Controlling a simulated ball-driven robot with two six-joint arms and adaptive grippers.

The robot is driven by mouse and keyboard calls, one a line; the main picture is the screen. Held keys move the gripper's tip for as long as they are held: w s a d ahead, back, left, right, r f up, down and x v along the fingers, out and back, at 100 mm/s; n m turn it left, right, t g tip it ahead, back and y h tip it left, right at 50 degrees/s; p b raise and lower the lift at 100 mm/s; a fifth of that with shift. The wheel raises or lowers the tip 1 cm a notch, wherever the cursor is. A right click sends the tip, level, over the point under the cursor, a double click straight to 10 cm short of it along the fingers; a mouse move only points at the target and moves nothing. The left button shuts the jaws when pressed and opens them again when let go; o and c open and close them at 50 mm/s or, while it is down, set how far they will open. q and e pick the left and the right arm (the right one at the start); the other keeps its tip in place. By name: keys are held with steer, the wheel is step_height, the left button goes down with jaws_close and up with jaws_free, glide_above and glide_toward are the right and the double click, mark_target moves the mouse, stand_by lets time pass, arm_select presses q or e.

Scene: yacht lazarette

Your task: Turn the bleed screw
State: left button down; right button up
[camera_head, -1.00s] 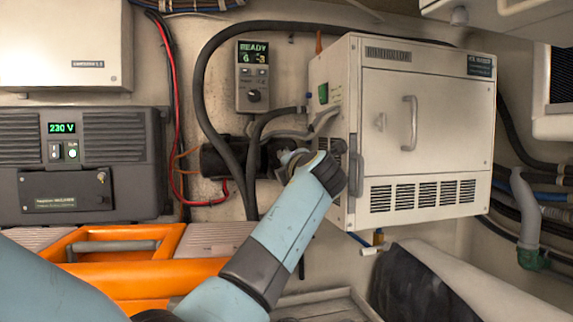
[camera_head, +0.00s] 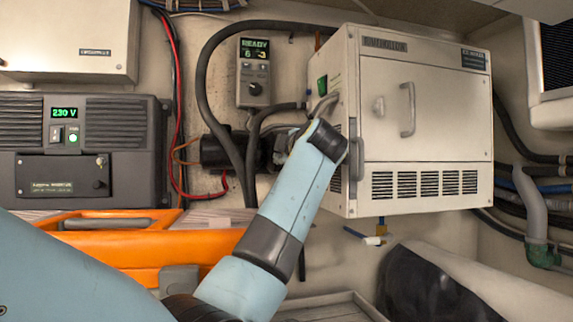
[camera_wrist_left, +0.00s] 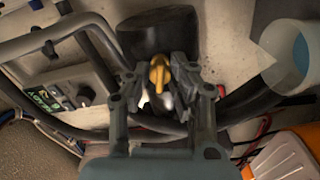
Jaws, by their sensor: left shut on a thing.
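The bleed screw (camera_wrist_left: 158,72) has a yellow winged head and shows between the fingers of my left gripper (camera_wrist_left: 160,82) in the left wrist view. The fingers are shut on it from both sides. Behind it is a dark rounded body (camera_wrist_left: 160,35), and a pale metallic part shows just below the yellow head. In the head view my left arm reaches up from below to the dark cylinder (camera_head: 218,150) beside the white cabinet. There my wrist hides the screw and most of the gripper. My right gripper is in neither view.
The white cabinet (camera_head: 430,150) with a door handle stands right of my wrist. A control panel (camera_head: 254,72) reading READY is on the wall above. Thick black hoses (camera_head: 203,80) loop closely around the work area. An orange case (camera_head: 190,248) and a dark 230 V unit (camera_head: 80,150) are at left.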

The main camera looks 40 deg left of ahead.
arm_select(q)
steer(key=m+b, duration=0.1)
steer(key=m, duration=0.2)
steer(key=shift+f+m, duration=0.1)
steer(key=shift+m, duration=0.3)
steer(key=m, duration=0.3)
steer(key=shift+m, duration=0.3)
steer(key=m, duration=0.3)
steer(key=shift+w+d+m, duration=0.1)
steer(key=shift+m, duration=0.2)
steer(key=m+p, duration=0.1)
steer(key=m, duration=0.2)
steer(key=shift+m+p, duration=0.3)
steer(key=shift+m, duration=0.4)
steer(key=c, duration=1.2)
jaws_free()
steer(key=shift+r, duration=0.2)
